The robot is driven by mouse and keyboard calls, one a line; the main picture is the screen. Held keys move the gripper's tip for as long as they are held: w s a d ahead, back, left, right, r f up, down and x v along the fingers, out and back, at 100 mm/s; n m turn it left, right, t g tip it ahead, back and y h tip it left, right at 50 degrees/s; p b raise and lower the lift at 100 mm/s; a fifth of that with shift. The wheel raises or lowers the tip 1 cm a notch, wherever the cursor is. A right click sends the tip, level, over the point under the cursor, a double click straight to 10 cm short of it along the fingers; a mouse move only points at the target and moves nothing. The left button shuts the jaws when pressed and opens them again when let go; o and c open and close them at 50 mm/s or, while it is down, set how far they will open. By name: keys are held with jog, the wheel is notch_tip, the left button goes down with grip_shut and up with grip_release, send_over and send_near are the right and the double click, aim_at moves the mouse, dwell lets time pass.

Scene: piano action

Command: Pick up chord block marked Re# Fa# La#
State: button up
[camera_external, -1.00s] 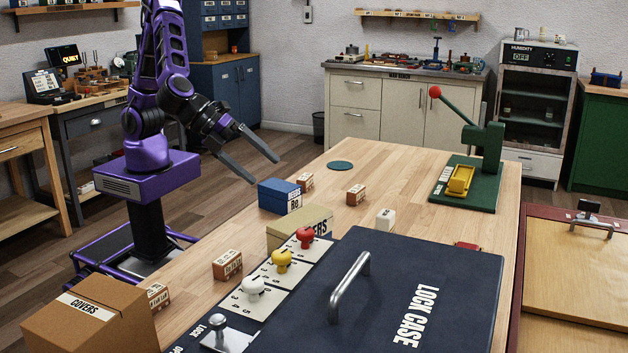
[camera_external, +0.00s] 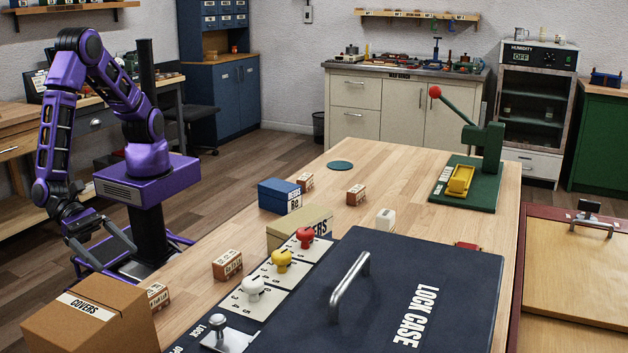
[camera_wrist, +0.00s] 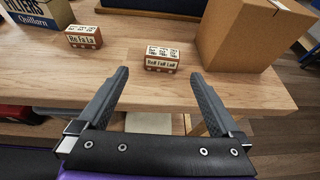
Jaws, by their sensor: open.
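The chord block whose label appears to read Re# Fa# La# (camera_wrist: 162,59) is a small brown block with white labelled faces. It stands on the wooden table near its edge, beside the cardboard box. In the external view the block (camera_external: 157,296) is partly hidden behind that box. My gripper (camera_external: 113,257) is open and empty, off the table's left side. In the wrist view my gripper (camera_wrist: 160,76) has its two fingers spread, and the block shows ahead, between the fingertips and apart from them. A similar block, seemingly marked Re Fa La (camera_wrist: 83,36), stands to its left.
The cardboard COVERS box (camera_external: 90,318) stands close beside the block, to its right in the wrist view (camera_wrist: 245,38). The Re Fa La block (camera_external: 227,264), a tan box (camera_external: 290,232) and the dark lock case (camera_external: 400,270) stand further along. Bare tabletop lies between the two blocks.

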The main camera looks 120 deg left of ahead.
aim_at(156, 299)
jog(key=shift+m, duration=0.3)
jog(key=x, duration=0.8)
jog(key=b+x, duration=0.1)
jog(key=x, duration=0.8)
jog(key=shift+s+d+f, duration=0.15)
jog(key=shift+d+f, duration=0.05)
jog(key=shift+d, duration=0.05)
jog(key=c, duration=1.1)
jog(key=shift+r, duration=0.1)
